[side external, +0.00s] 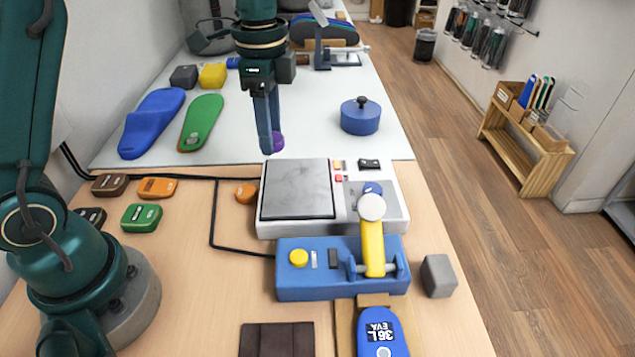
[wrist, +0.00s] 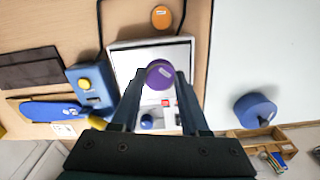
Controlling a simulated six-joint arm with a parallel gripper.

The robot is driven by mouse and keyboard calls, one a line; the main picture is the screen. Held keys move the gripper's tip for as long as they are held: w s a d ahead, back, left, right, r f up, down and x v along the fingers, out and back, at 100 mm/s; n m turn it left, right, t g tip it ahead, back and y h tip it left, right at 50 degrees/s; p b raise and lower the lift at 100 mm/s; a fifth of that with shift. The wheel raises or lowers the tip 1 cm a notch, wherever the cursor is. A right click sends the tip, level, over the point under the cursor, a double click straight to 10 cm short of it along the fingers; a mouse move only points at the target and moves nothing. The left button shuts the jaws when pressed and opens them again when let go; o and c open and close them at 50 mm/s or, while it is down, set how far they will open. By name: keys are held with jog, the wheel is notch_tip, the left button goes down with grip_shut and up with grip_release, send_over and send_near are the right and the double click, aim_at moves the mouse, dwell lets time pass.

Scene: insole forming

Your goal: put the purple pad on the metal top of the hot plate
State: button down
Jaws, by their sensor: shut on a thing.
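The purple pad (side external: 278,141) is a small round piece held at the tips of my gripper (side external: 270,143). In the wrist view, the pad (wrist: 160,73) sits between the two fingertips (wrist: 159,80), and my gripper is shut on it. The hot plate (side external: 265,230) is a white box with a square grey metal top (side external: 297,188), which looks bare. In the side view the pad appears just beyond the far edge of the metal top, in the air. In the wrist view, the pad and fingers cover part of the hot plate (wrist: 118,52).
A blue press with a yellow lever (side external: 373,245) stands in front of the hot plate. A blue lidded pot (side external: 360,117) is at the back right. Blue (side external: 152,122) and green (side external: 201,122) insoles lie at the back left. An orange piece (side external: 246,194) lies left of the hot plate.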

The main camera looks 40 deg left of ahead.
aim_at(298, 184)
jog(key=d+f, duration=0.1)
jog(key=w+d, duration=0.1)
jog(key=d+f, duration=0.1)
jog(key=shift+w+d+f, duration=0.25)
jog(key=shift+d+f, duration=0.05)
jog(key=shift+d, duration=0.1)
jog(key=shift+f, duration=1.95)
jog(key=shift+f, duration=0.1)
jog(key=shift+c, duration=2)
grip_release()
notch_tip(298, 184, up, 12)
jog(key=s+a+r+n+t, duration=0.1)
jog(key=s+r+n+t, duration=0.2)
jog(key=s+n, duration=0.4)
jog(key=s+a+f+n+t, duration=0.1)
jog(key=s+f+n, duration=0.3)
jog(key=s, duration=0.5)
jog(key=shift+s+f+t, duration=0.2)
jog(key=shift+f+t, duration=0.25)
jog(key=shift+t, duration=0.35)
